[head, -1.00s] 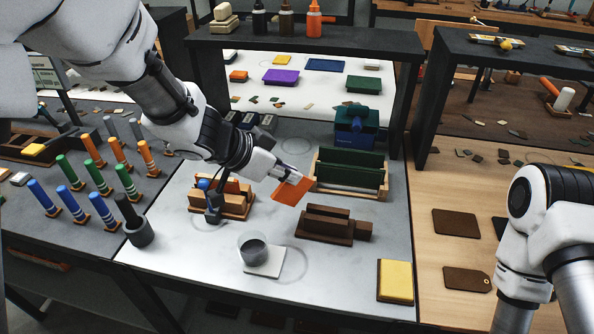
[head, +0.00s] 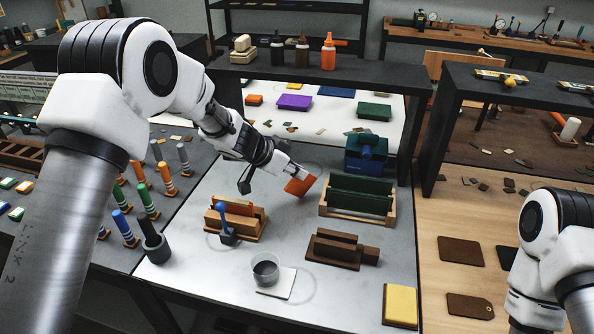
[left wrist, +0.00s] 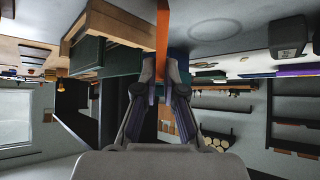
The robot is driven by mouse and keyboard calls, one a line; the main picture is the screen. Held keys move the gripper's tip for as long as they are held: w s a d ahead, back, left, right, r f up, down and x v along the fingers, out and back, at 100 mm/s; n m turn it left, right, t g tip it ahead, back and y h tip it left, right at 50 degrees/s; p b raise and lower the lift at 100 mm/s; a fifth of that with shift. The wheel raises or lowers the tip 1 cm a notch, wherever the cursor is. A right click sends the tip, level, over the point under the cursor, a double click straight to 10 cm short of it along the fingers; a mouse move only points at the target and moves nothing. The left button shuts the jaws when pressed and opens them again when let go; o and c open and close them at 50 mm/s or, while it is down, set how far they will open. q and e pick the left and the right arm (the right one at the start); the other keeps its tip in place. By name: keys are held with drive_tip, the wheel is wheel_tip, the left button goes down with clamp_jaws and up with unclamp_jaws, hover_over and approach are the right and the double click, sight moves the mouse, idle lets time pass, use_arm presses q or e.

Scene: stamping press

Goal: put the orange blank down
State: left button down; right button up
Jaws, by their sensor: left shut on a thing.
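The orange blank (head: 300,187) is a flat, thin plate. My left gripper (head: 292,173) is shut on its upper edge and holds it tilted, to the left of the green rack's back end, near a faint ring on the light table. I cannot tell whether its lower edge touches the table. In the left wrist view the orange blank (left wrist: 163,28) shows edge-on between the fingertips of the left gripper (left wrist: 163,66). My right arm shows at the right edge; its gripper is out of view.
A green rack (head: 358,203) stands right of the blank, with a blue box (head: 366,155) behind it. A wooden rack with orange (head: 236,224) and a brown rack (head: 342,250) stand nearer. A grey cup (head: 265,272) and a yellow pad (head: 400,306) are in front.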

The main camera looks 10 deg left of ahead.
use_arm(q)
drive_tip(key=shift+w, duration=0.15)
drive_tip(key=c, duration=1.6)
unclamp_jaws()
drive_tip(key=shift+s, duration=0.2)
drive_tip(key=shift+c, duration=0.2)
drive_tip(key=o, duration=0.4)
drive_tip(key=shift+c, duration=0.2)
drive_tip(key=shift+w+f, duration=0.1)
drive_tip(key=shift+f, duration=0.05)
drive_tip(key=shift+r, duration=0.3)
drive_tip(key=p+v, duration=0.1)
drive_tip(key=v, duration=1.1)
drive_tip(key=shift+p, duration=0.4)
